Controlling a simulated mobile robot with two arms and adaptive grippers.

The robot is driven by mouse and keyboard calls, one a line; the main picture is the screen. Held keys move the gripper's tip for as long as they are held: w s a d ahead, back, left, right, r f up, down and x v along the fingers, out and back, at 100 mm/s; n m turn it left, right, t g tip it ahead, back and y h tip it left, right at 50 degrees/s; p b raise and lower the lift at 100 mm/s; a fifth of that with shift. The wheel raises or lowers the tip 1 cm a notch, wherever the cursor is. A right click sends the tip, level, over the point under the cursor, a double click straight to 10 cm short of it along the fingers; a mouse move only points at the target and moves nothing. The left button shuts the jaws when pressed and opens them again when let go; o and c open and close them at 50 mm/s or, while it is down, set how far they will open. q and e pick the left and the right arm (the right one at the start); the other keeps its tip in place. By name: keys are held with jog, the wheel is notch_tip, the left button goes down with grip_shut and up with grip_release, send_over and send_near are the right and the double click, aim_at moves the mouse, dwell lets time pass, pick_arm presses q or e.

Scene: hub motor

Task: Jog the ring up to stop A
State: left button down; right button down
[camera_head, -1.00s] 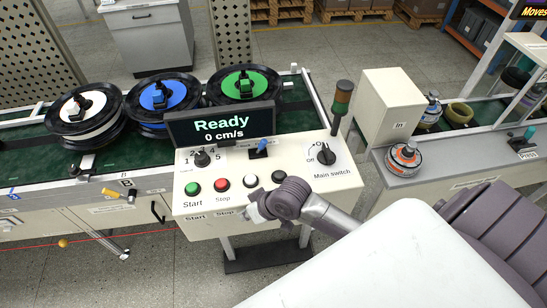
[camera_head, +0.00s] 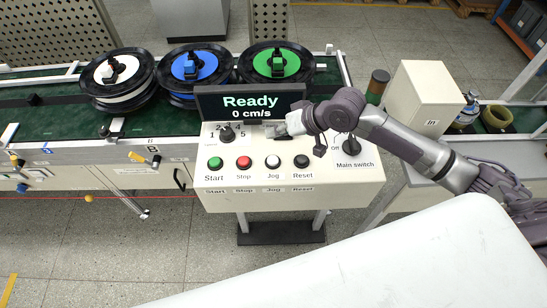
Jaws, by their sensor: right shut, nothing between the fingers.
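Three black-rimmed rings lie on the green conveyor: one with a white centre (camera_head: 117,72), one with a blue centre (camera_head: 186,68) and one with a green centre (camera_head: 277,63). The control panel (camera_head: 230,195) stands in front; its display (camera_head: 250,101) reads "Ready" and "0 cm/s". I cannot tell whether the gripper touches the switch. No label for stop A is legible. My left gripper is not in view.
Green (camera_head: 215,163), red (camera_head: 243,162) and black Reset (camera_head: 301,161) buttons flank the Jog button. A speed dial (camera_head: 226,134) is at left, the main switch (camera_head: 351,146) at right.

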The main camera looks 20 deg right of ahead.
jog(key=shift+f, duration=0.15)
jog(key=b, duration=0.8)
send_over(275, 159)
notch_tip(275, 159, down, 7)
jog(key=shift+r, duration=0.1)
jog(key=shift+f, duration=0.25)
jog(key=shift+f+b, duration=0.3)
jog(key=shift+f, duration=0.35)
jog(key=shift+f, duration=0.1)
jog(key=shift+f, duration=0.3)
